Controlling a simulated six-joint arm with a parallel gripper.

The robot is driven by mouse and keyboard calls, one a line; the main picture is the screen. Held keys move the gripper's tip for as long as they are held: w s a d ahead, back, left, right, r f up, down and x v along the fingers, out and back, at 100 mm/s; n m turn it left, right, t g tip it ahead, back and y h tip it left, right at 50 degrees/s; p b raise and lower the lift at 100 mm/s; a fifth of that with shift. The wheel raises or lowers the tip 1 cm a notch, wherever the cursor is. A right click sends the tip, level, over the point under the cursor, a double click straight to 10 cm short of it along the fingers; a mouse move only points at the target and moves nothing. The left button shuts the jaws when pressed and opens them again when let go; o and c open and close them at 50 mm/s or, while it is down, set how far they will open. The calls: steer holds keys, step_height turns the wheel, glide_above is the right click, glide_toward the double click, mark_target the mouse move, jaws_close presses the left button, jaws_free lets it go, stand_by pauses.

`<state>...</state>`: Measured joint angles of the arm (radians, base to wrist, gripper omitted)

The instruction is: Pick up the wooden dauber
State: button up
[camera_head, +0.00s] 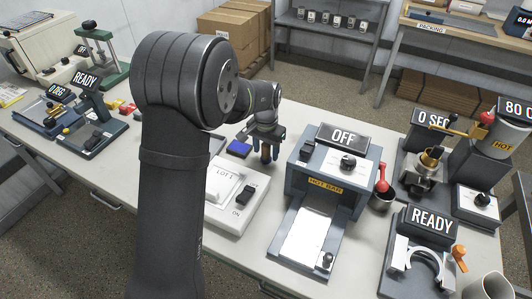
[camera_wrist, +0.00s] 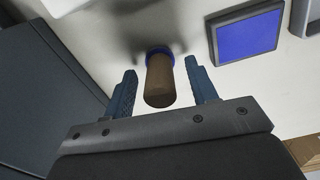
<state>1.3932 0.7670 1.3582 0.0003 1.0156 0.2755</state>
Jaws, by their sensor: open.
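The wooden dauber (camera_wrist: 160,82) stands on the table between my gripper's open fingers in the wrist view. It has a brown wooden handle and a blue collar at its base. My gripper (camera_wrist: 161,97) is open, with a gap visible on both sides of the handle. In the head view my gripper (camera_head: 264,146) is over the table just left of the hot bar machine, and the dauber (camera_head: 266,155) shows as a small brown piece between the fingers. My own arm hides part of the table there.
A blue ink pad (camera_wrist: 247,36) lies beside the dauber; it also shows in the head view (camera_head: 239,148). The grey hot bar machine (camera_head: 331,170) with an OFF sign stands close on the right. A white LOT 1 unit (camera_head: 229,215) with a switch sits in front.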

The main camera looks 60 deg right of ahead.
steer(key=c, duration=1.1)
